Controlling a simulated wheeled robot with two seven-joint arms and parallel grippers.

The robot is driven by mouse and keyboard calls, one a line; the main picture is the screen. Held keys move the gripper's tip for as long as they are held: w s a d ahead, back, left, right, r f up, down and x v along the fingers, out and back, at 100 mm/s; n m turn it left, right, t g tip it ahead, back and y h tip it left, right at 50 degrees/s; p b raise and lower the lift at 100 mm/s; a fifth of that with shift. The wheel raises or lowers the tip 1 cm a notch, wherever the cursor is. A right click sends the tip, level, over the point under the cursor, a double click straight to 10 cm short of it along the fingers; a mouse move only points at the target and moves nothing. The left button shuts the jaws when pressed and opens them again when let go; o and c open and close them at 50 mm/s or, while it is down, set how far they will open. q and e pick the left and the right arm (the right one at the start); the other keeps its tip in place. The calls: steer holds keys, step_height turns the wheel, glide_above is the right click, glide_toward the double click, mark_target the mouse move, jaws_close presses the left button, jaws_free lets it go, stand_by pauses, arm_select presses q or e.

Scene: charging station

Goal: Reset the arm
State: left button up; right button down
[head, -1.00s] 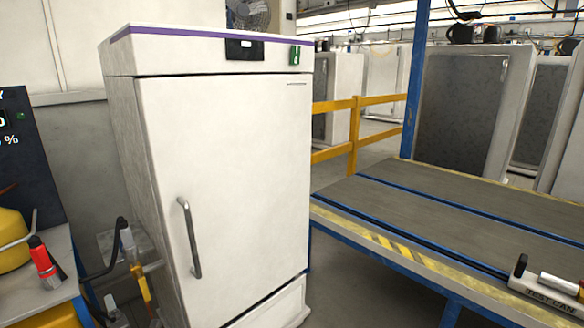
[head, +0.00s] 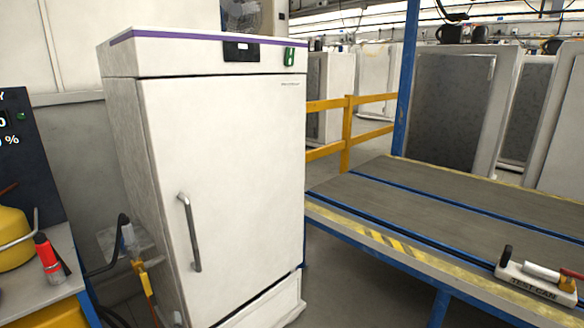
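Neither of my grippers nor my arms shows in the head view. A tall white cabinet (head: 235,170) with a purple stripe along its top stands in the middle. Its door is shut, and a grey vertical handle (head: 189,232) is on the door's left side. A small dark display (head: 241,49) and a green switch (head: 289,57) are on its top panel.
A grey platform (head: 450,205) with blue rails stands at the right, with a holder marked TEST CAN (head: 540,282) on its edge. A yellow railing (head: 346,135) is behind.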

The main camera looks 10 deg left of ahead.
arm_select(q)
steer(key=s+d+f+m+h+p, duration=0.15)
steer(key=d+f+m+h, duration=0.25)
steer(key=d+f+m, duration=0.4)
steer(key=s+d+f+m+g+h+p, duration=0.2)
steer(key=s+d+f+m+g+h, duration=0.3)
steer(key=s+d+f, duration=0.75)
steer(key=s+f+m+g+p, duration=0.2)
steer(key=s+f+m, duration=0.1)
steer(key=s, duration=1.5)
steer(key=s+d+f+m+g+p, duration=0.1)
steer(key=s+f+m+g+p, duration=0.1)
steer(key=s, duration=1.6)
step_height(320, 180, down, 2)
steer(key=shift+f+m+g, duration=0.15)
steer(key=shift+m+g, duration=0.65)
arm_select(e)
steer(key=s+r+g, duration=0.1)
steer(key=s+r, duration=0.2)
steer(key=s, duration=0.5)
steer(key=shift+d, duration=0.3)
